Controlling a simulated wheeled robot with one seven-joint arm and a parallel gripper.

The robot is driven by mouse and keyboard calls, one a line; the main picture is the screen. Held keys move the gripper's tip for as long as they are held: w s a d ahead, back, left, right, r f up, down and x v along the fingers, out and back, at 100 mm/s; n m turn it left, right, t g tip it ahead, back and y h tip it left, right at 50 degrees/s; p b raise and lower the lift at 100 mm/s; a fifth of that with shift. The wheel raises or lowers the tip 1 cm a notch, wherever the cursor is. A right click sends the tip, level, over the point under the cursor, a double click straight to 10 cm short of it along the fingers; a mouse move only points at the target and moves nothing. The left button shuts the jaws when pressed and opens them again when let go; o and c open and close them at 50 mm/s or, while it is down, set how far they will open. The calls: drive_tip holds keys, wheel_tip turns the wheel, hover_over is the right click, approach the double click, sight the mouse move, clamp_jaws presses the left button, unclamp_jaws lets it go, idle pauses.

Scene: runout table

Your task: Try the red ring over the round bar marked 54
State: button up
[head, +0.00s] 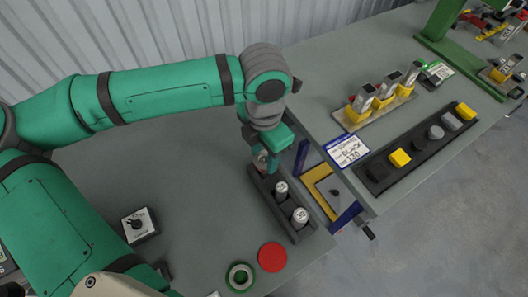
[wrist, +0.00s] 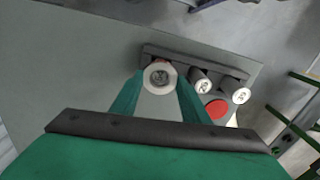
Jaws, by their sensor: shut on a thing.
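My gripper (wrist: 158,82) points down over the far end of the dark bar rack (head: 297,233). It is shut on a ring, which I take for the red ring (wrist: 149,88); its face looks pale with a faint reddish edge. In the wrist view the numbered end of a round bar (wrist: 160,76) shows inside the ring's opening. I cannot tell whether the ring is around the bar or just above it. Two other round bars stand upright in the rack, a middle one (head: 281,190) and a near one (head: 300,216). I cannot read the numbers surely.
A flat red disc (head: 272,257) and a green ring (head: 240,277) lie in front of the rack. A small box with a black knob (head: 139,225) stands at left. A yellow-and-blue frame (head: 324,191) is right of the rack. A dark tray (head: 382,177) holds several blocks farther right.

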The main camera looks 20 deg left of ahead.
drive_tip(key=shift+f, duration=0.35)
drive_tip(key=o, duration=1.2)
wheel_tip(320, 180, up, 11)
drive_tip(key=shift+f, duration=0.1)
